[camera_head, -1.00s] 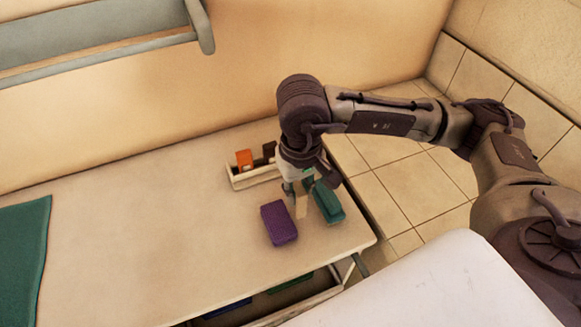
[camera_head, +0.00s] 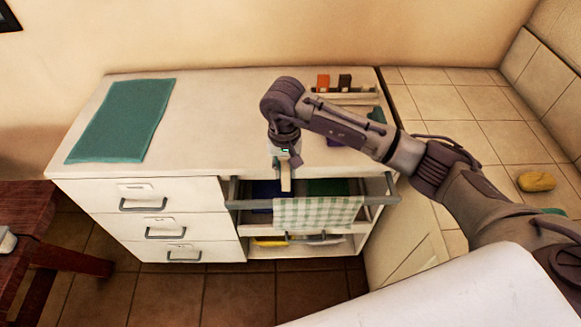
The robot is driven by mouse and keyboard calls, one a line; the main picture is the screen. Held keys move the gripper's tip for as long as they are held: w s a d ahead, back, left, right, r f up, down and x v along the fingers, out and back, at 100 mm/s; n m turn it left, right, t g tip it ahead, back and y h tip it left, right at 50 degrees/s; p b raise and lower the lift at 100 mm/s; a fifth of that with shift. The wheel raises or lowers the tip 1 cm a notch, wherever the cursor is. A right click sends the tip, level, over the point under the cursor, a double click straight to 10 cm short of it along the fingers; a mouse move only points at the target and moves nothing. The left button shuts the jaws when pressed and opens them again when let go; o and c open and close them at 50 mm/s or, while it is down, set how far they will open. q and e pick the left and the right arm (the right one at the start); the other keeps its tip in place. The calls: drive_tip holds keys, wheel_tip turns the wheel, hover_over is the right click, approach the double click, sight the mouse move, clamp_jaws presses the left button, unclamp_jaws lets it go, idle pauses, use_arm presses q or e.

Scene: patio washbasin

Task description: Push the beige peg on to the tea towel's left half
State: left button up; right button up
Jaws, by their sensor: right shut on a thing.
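The beige peg (camera_head: 286,183) is in my right gripper (camera_head: 286,164), which is shut on it and pointing down. The peg hangs upright, with its lower end just above the top edge of the tea towel's left part. The tea towel (camera_head: 325,214) is pale with green checks and hangs over the rail at the front of the washbasin unit. I cannot tell whether the peg touches the towel. My left gripper is not in view.
A green mat (camera_head: 125,118) lies on the left of the counter (camera_head: 215,125). A rack (camera_head: 345,97) with orange and dark items stands at the back right. Drawers (camera_head: 150,195) are left of the towel. A yellow sponge-like thing (camera_head: 536,181) lies on the tiles.

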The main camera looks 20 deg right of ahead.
sight(286, 200)
drive_tip(key=shift+w+d+f, duration=0.15)
drive_tip(key=shift+w+f, duration=0.2)
drive_tip(key=shift+f, duration=0.35)
drive_tip(key=shift+f+b, duration=0.25)
drive_tip(key=shift+b, duration=0.05)
drive_tip(key=shift+s+f, duration=0.15)
drive_tip(key=shift+f, duration=0.35)
drive_tip(key=shift+f+b, duration=0.4)
drive_tip(key=shift+f, duration=0.05)
drive_tip(key=shift+f+b, duration=0.7)
drive_tip(key=shift+f, duration=1)
drive_tip(key=shift+f+b, duration=0.5)
drive_tip(key=shift+f, duration=0.5)
use_arm(q)
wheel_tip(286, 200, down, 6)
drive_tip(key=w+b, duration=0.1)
drive_tip(key=b, duration=0.1)
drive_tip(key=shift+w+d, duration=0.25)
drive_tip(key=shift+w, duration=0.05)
use_arm(e)
drive_tip(key=shift+f, duration=1.25)
use_arm(q)
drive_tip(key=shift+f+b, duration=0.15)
drive_tip(key=shift+b, duration=0.15)
use_arm(e)
drive_tip(key=shift+f, duration=0.1)
